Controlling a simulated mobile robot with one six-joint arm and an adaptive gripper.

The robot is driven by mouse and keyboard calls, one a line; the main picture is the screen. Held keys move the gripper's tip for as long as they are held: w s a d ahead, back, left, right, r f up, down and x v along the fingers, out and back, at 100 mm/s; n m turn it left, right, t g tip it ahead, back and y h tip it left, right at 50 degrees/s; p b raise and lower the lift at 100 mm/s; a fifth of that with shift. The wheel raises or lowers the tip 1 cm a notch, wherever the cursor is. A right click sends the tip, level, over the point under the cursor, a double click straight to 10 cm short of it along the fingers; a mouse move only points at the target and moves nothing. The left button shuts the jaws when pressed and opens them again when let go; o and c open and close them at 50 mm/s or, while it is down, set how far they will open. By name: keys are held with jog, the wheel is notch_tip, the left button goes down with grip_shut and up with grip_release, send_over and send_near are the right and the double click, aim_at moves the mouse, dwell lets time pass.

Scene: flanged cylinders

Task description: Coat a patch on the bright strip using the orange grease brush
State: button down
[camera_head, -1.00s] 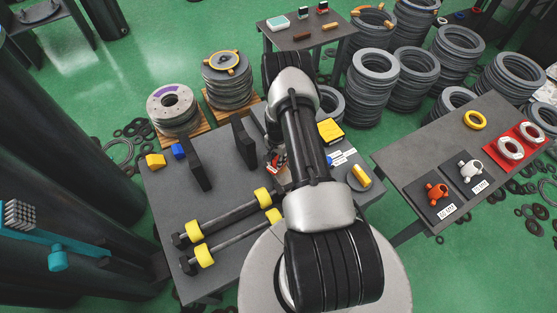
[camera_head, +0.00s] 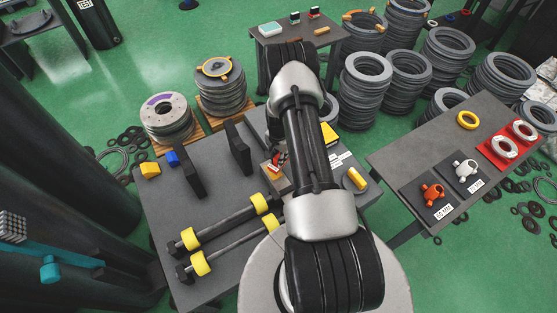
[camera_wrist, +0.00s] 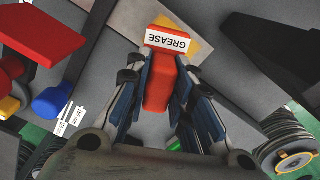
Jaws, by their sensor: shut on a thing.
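My gripper (camera_wrist: 158,90) is shut on the orange grease brush (camera_wrist: 157,88), which shows between the fingers with a white GREASE label at its far end. A pale strip (camera_wrist: 135,18) lies beyond the brush in the wrist view, with a tan-yellow patch (camera_wrist: 197,47) beside the label. The label end overlaps the strip in the picture; I cannot tell whether the brush touches it. The bristles are hidden. In the head view, my gripper (camera_head: 275,160) is over the middle of the grey table (camera_head: 222,190), partly hidden by my arm.
Two dark upright plates (camera_head: 238,148) and two shafts with yellow collars (camera_head: 228,220) stand or lie left of my gripper. In the wrist view, a blue-ended tool (camera_wrist: 52,100) and a red object (camera_wrist: 40,35) are on the left. A side table (camera_head: 400,160) stands right.

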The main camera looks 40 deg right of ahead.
jog(key=shift+d+r+p, duration=0.1)
jog(key=shift+r+p, duration=0.85)
jog(key=shift+r, duration=1.35)
